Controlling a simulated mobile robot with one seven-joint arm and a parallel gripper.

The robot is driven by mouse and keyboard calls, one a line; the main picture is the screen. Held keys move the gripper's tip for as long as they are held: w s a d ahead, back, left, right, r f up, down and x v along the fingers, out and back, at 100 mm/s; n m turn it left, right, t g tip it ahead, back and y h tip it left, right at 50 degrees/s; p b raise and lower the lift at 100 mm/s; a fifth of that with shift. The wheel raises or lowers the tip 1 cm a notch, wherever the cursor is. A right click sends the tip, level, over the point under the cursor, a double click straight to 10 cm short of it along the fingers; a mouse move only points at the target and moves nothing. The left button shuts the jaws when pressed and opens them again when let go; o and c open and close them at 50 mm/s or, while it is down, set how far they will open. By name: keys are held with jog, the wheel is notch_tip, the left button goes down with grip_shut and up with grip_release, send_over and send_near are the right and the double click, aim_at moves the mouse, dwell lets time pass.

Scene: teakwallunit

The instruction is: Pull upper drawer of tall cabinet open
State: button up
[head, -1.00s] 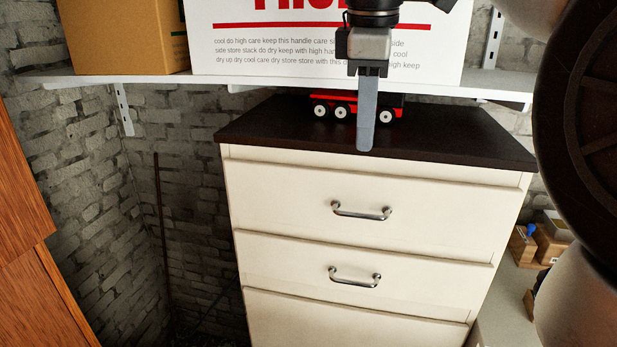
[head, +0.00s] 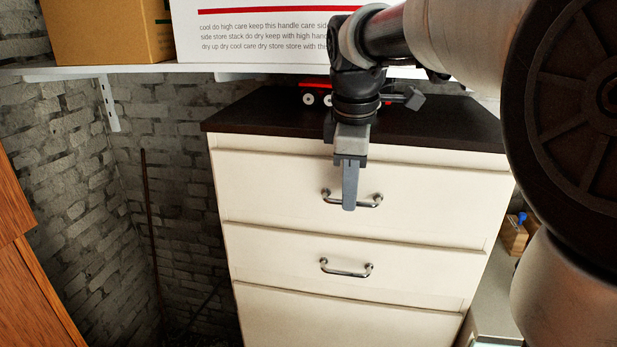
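The tall cabinet (head: 225,250) is cream-white with a dark brown top. Its upper drawer (head: 270,188) is closed and has a curved metal bar handle (head: 370,201). My gripper (head: 349,205) points down in front of this handle and hides its middle part. Only one finger outline shows, as the gripper is seen edge-on, so its opening cannot be made out. I cannot tell whether it touches the handle. A second closed drawer with a similar handle (head: 346,272) is below.
A red toy vehicle (head: 310,98) stands on the cabinet top, partly hidden by my arm. A shelf (head: 50,70) above holds a brown box (head: 105,30) and a white box (head: 245,35). Orange-brown wood furniture (head: 25,270) is at the left. A low light surface (head: 492,300) lies at the right.

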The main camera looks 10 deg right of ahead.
grip_shut()
dwell(1.4)
